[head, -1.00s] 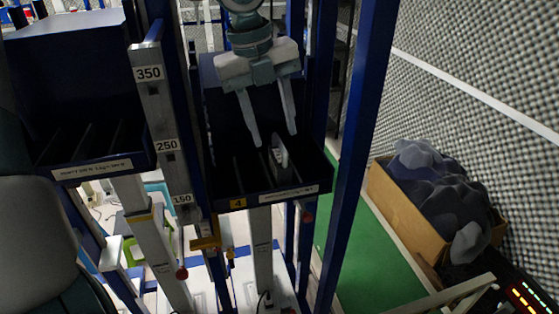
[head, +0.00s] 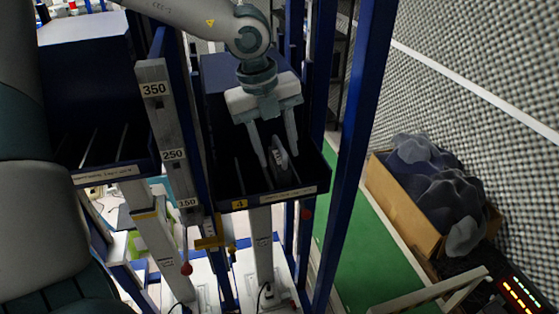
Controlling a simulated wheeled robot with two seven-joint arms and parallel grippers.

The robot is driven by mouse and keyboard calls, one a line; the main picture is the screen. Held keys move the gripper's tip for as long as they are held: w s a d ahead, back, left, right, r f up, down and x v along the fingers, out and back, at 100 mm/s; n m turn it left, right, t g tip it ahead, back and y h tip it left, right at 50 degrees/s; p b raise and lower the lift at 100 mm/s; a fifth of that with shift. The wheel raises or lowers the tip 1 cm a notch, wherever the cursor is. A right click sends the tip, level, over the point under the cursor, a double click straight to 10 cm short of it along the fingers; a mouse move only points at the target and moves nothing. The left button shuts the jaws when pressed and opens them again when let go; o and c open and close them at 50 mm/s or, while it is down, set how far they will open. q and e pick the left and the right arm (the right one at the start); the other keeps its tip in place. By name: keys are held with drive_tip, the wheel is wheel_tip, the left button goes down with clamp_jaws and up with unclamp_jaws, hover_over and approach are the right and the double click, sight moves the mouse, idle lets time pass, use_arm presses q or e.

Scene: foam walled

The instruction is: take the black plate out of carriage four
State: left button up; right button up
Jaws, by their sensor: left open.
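Carriage four (head: 282,192) is a dark blue open bin with a yellow "4" label on its front, between blue posts. Inside it, a thin upright plate (head: 279,157) stands in a slot between dividers. It looks dark with a paler grey part; its lower end is hidden in the bin. My left gripper (head: 278,160) reaches down into the bin from above. Its two fingers are open, one on each side of the plate's top as seen here. I cannot tell whether they touch it. My right gripper is not in view.
A second blue bin (head: 112,172) with dividers stands to the left. A post with height marks (head: 170,140) stands between the bins. A blue post (head: 352,150) rises close on the right. A cardboard box (head: 405,215) with dark grey lumps lies beyond a green floor strip (head: 365,265).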

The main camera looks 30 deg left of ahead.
use_arm(q)
drive_tip(key=shift+c, duration=0.6)
clamp_jaws()
drive_tip(key=shift+r, duration=0.1)
idle(0.9)
